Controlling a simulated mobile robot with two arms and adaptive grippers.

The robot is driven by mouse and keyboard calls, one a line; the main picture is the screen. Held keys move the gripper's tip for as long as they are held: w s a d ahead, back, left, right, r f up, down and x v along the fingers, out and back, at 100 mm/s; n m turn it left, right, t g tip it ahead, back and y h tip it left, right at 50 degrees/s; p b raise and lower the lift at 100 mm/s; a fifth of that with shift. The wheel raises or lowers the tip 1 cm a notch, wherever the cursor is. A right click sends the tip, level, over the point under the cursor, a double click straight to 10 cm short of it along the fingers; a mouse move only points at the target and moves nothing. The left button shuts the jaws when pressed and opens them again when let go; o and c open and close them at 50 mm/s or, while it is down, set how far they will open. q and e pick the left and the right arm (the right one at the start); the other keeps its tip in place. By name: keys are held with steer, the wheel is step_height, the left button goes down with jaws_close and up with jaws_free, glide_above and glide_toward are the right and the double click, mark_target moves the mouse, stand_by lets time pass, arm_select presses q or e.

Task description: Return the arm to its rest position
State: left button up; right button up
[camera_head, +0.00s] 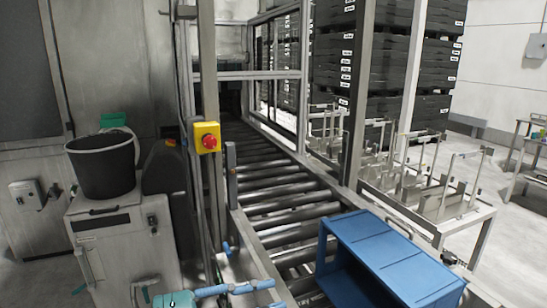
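No part that I can clearly make out as a gripper or its fingertips shows in the head view, so I cannot see whether either gripper holds anything. Light blue and teal tubular parts (235,287) show at the bottom edge, left of the conveyor. I cannot tell whether they belong to my arm or to the machine.
A blue crate (376,242) sits tilted at the near end of the roller conveyor (285,190). A black bucket (101,166) stands on a grey cabinet (112,232) at left. A red emergency button (209,141) is on a post.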

arm_select(q)
steer(key=s+a+f+m+y, duration=0.2)
steer(key=s+f+y, duration=0.2)
steer(key=f, duration=0.7)
steer(key=s+a+f+m+y, duration=0.15)
steer(key=s+f+y, duration=0.25)
steer(key=f, duration=0.6)
steer(key=s+a+f+m+g+y, duration=0.25)
steer(key=s+a+f+y, duration=0.55)
steer(key=s+a+f, duration=0.55)
step_height(320, 180, down, 23)
steer(key=s+a+g, duration=0.1)
steer(key=g, duration=0.1)
steer(key=s+a+f+g, duration=0.1)
steer(key=s+a+f, duration=0.2)
steer(key=s+f, duration=1.2)
steer(key=shift+s+f, duration=0.3)
steer(key=shift+s, duration=0.75)
